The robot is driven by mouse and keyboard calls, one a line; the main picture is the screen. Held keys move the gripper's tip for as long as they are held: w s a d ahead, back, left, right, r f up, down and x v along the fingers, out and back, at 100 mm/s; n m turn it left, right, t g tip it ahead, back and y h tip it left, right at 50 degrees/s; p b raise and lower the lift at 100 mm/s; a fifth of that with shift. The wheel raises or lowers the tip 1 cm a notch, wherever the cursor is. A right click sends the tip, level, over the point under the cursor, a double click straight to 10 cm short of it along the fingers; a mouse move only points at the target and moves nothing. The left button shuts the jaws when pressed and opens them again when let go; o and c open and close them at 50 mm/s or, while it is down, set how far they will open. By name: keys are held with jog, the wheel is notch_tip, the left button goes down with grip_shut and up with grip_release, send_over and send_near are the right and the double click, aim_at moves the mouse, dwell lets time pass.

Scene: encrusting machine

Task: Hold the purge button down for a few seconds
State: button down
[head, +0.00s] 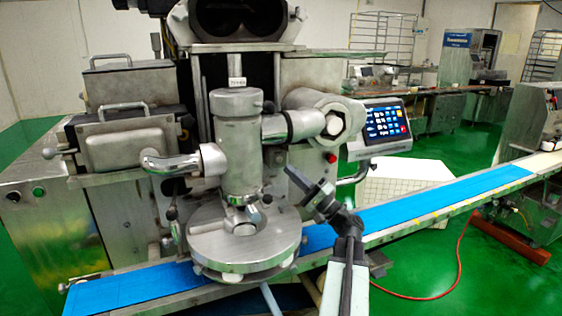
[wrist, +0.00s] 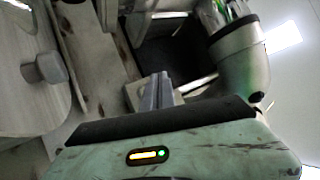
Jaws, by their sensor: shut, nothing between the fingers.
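A small red button (head: 331,157) sits on the machine's front, left of the touch screen in the head view. I cannot read a label on it, so I cannot tell whether it is the purge button. My gripper (head: 326,186) is shut and empty, and in the head view it shows just below the red button. The head view does not clearly show the gap in depth. In the wrist view the closed fingers (wrist: 157,91) point at grey metal and a dark recess. No button can be made out there.
The touch screen (head: 386,122) is up and right of my gripper. The metal cylinder (head: 239,150) and round disc (head: 243,240) are to its left. The blue conveyor belt (head: 440,203) runs behind it. A green button (head: 38,192) is on the far left cabinet.

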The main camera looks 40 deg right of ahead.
jog(key=shift+w+d, duration=0.25)
jog(key=shift+w, duration=0.4)
jog(key=shift+w+d, duration=0.3)
jog(key=shift+w, duration=0.3)
jog(key=shift+w+d, duration=0.25)
jog(key=shift+w, duration=0.4)
dwell(0.4)
jog(key=shift+w+d, duration=0.15)
jog(key=shift+w, duration=0.25)
jog(key=shift+w+d, duration=0.15)
jog(key=shift+w, duration=0.2)
dwell(0.5)
jog(key=shift+s, duration=0.1)
dwell(3.3)
jog(key=shift+s+a, duration=0.3)
jog(key=shift+s, duration=0.35)
jog(key=shift+s+a, duration=0.3)
jog(key=shift+s, duration=0.45)
jog(key=shift+s+a, duration=0.35)
jog(key=shift+s, duration=0.45)
jog(key=shift+s+a, duration=0.3)
jog(key=shift+s, duration=0.45)
